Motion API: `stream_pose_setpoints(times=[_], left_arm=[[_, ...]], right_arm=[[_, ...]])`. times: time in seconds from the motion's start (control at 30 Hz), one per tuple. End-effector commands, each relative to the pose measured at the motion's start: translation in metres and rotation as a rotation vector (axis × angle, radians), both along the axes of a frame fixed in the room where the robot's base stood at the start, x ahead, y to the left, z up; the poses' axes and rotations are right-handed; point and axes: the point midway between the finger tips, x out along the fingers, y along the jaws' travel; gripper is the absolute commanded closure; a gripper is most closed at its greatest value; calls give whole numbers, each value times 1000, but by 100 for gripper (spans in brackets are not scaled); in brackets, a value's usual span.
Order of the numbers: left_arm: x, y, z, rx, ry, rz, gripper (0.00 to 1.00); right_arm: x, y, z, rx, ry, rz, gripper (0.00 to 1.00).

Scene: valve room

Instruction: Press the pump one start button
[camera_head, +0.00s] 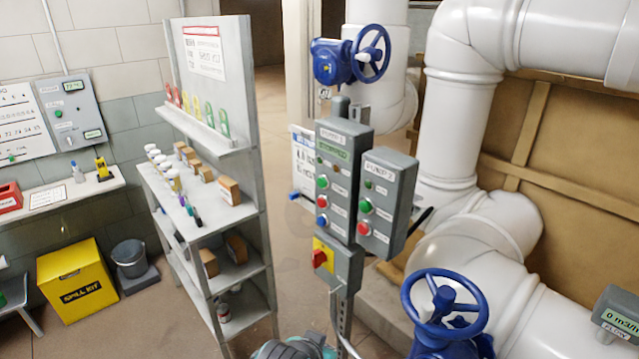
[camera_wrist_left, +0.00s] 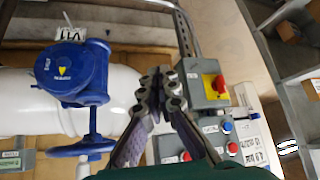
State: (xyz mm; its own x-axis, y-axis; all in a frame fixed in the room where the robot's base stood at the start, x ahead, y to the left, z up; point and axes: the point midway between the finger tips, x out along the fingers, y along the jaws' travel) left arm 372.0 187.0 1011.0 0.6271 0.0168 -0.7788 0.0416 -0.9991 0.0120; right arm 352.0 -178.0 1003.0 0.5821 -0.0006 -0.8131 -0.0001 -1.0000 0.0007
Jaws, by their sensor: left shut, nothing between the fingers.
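In the head view a grey control box (camera_head: 343,160) stands on a post, its top label small and looking like PUMP 1. It has a green button (camera_head: 322,182), a red button (camera_head: 322,201) and a blue button (camera_head: 322,220) in a column. My left gripper (camera_wrist_left: 160,92) shows only in the left wrist view, shut and empty. That view shows the post's boxes upside down, with a blue button (camera_wrist_left: 228,127) and a red button (camera_wrist_left: 232,148) to the right of the gripper. The green button cannot be made out there. My right gripper is not in view.
Beside it hangs a second box (camera_head: 388,200), apparently PUMP 2, with green and red buttons. A red-yellow switch (camera_head: 322,258) sits below. Blue valve wheels (camera_head: 445,312), white pipes (camera_head: 470,115) and a grey shelf rack (camera_head: 262,190) stand around the post.

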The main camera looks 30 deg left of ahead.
Motion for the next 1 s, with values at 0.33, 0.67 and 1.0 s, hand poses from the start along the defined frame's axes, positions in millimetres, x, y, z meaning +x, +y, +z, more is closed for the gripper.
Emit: stream_pose_setpoints(times=[0.33, 0.67, 1.0], left_arm=[[158, 105, 100, -99, -561, 328, 100], [212, 205, 171, -207, -1116, 442, 100], [209, 223, 181, -238, -1253, 432, 100]], right_arm=[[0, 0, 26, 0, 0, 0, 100], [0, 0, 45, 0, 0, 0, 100], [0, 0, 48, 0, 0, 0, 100]])
